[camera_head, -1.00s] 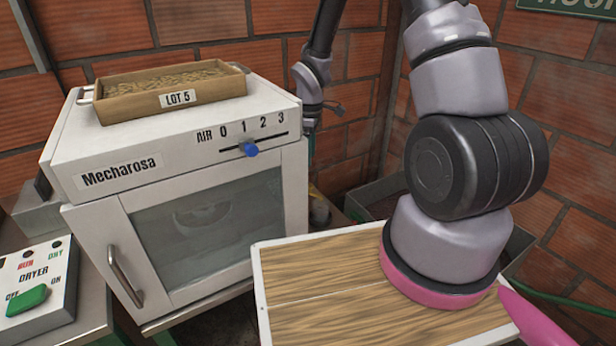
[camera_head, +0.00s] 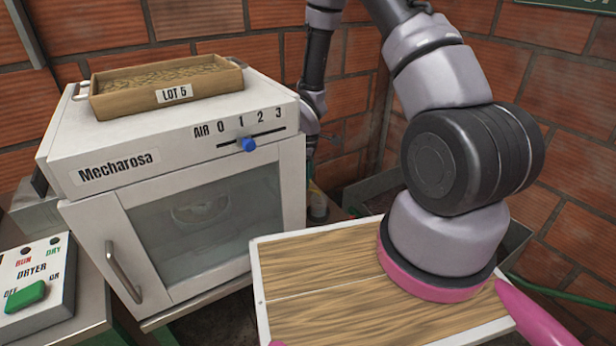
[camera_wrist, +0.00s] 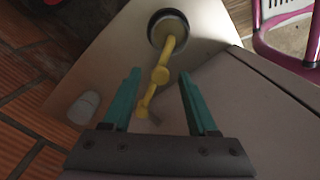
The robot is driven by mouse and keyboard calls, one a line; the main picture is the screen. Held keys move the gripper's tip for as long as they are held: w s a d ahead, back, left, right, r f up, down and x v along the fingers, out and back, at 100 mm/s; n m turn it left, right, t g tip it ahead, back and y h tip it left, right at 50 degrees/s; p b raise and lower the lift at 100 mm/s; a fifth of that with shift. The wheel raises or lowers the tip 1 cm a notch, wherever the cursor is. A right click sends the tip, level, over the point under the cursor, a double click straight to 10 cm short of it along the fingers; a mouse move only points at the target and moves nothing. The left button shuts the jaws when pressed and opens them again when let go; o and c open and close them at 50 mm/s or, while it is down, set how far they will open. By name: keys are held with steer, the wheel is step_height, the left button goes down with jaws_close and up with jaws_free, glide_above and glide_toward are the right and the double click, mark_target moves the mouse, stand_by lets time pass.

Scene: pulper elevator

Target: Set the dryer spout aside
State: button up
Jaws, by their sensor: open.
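In the wrist view a yellow curved bar with a rounded knob (camera_wrist: 160,75) runs from a dark-rimmed round fitting (camera_wrist: 168,27) on a pale surface. I take the yellow piece to be the dryer spout, but cannot be sure. My gripper (camera_wrist: 159,74) is open, with its teal fingers either side of the yellow piece. I cannot tell whether either finger touches it. In the head view the white dryer (camera_head: 185,150) stands at left, its door shut. My wrist reaches down along its right side, where the gripper and spout are mostly hidden.
A wooden tray labelled LOT 5 (camera_head: 168,97) sits on the dryer. The blue air slider knob (camera_head: 248,144) is on its front. A switch box with a green switch (camera_head: 25,296) is at left. Brick walls (camera_head: 560,130) close in behind.

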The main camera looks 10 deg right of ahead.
jaws_close()
stand_by(1.3)
